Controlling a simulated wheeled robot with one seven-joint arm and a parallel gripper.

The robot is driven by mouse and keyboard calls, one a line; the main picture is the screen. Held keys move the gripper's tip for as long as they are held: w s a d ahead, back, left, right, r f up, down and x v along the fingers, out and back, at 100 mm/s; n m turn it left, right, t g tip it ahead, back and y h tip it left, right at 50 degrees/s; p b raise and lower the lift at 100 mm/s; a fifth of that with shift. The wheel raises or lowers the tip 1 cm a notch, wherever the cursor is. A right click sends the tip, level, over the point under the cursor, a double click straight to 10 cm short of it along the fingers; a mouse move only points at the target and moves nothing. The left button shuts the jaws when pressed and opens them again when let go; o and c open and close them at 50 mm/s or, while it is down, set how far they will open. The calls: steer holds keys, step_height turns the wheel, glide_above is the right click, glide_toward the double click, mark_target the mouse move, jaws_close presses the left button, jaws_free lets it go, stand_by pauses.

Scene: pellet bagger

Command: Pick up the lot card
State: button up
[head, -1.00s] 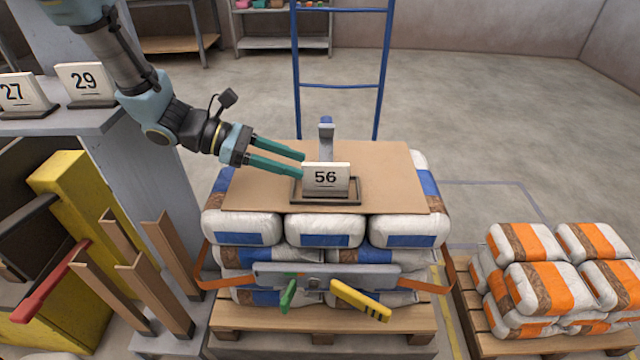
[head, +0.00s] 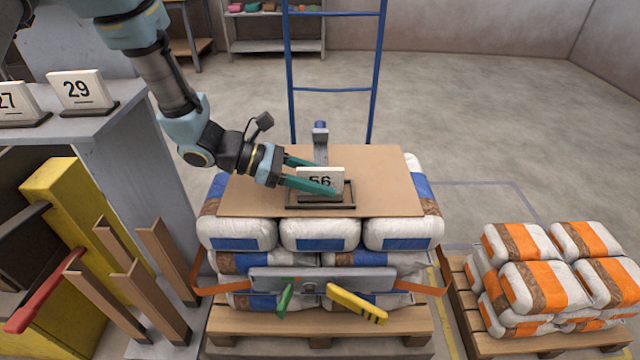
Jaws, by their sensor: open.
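The lot card (head: 334,174), white and marked 56, stands upright in a dark tray-like holder (head: 346,206) on a brown cardboard sheet on top of the bag stack. My gripper (head: 328,176) is open, with its green fingers reaching in from the left at the card. The nearer finger crosses in front of the card and covers the lower part of its number. The farther finger runs toward the card's back side and is partly hidden. I cannot tell whether either finger touches the card.
A grey upright piece (head: 321,146) with a blue top stands right behind the card. The cardboard sheet (head: 390,180) is clear to the right. Cards 29 (head: 76,88) and 27 stand on a grey cabinet at left. A blue ladder-like frame (head: 333,90) rises behind.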

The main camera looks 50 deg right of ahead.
jaws_close()
steer(key=shift+r, duration=0.1)
stand_by(0.6)
